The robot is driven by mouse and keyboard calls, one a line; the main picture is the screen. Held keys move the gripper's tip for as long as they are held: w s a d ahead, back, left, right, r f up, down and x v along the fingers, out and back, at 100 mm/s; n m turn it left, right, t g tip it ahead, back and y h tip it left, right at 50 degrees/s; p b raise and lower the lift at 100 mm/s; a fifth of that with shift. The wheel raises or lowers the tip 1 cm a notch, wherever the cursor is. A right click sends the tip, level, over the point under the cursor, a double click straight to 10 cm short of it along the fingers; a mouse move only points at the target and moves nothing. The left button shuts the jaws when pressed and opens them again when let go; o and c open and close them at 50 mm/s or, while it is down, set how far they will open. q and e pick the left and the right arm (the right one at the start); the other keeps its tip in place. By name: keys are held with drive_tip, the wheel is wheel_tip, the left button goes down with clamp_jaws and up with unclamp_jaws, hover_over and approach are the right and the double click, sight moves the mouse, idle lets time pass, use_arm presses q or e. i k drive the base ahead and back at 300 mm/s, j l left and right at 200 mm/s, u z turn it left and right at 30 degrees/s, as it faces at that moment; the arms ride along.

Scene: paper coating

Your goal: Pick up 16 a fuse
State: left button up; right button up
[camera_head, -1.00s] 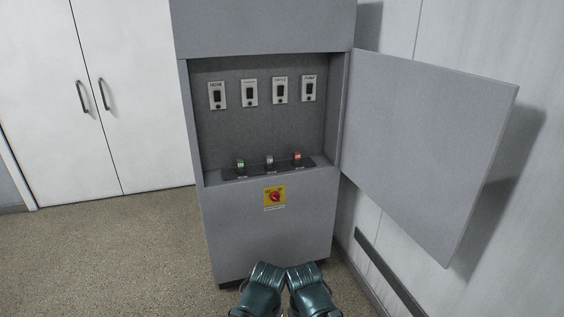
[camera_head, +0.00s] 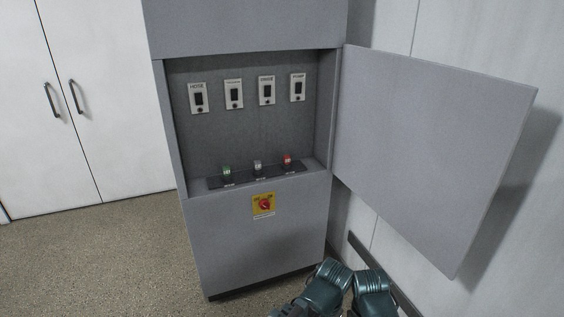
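Three fuses stand in a row on a dark strip (camera_head: 258,176) on the ledge inside the open grey cabinet (camera_head: 253,240). The green fuse (camera_head: 227,172) is on the left, the grey fuse (camera_head: 257,167) in the middle and the red fuse (camera_head: 287,160) on the right. Their labels are too small to read. Several white fuse sockets with dark slots hang on the back panel, among them the leftmost socket (camera_head: 198,98) and the rightmost socket (camera_head: 298,88). Two teal arm parts of mine show at the bottom, low in front of the cabinet. My gripper fingers are not visible.
The grey cabinet door (camera_head: 435,155) stands open to the right, close to the white wall. A yellow panel with a red rotary switch (camera_head: 264,205) is on the cabinet front. White double doors (camera_head: 90,100) are at left. The floor (camera_head: 110,260) at left is clear.

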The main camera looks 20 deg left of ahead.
sight(256, 164)
drive_tip(key=i+j+z, duration=0.2)
drive_tip(key=i+j, duration=0.45)
drive_tip(key=i+j+z, duration=0.15)
drive_tip(key=i+j, duration=0.45)
drive_tip(key=j, duration=0.15)
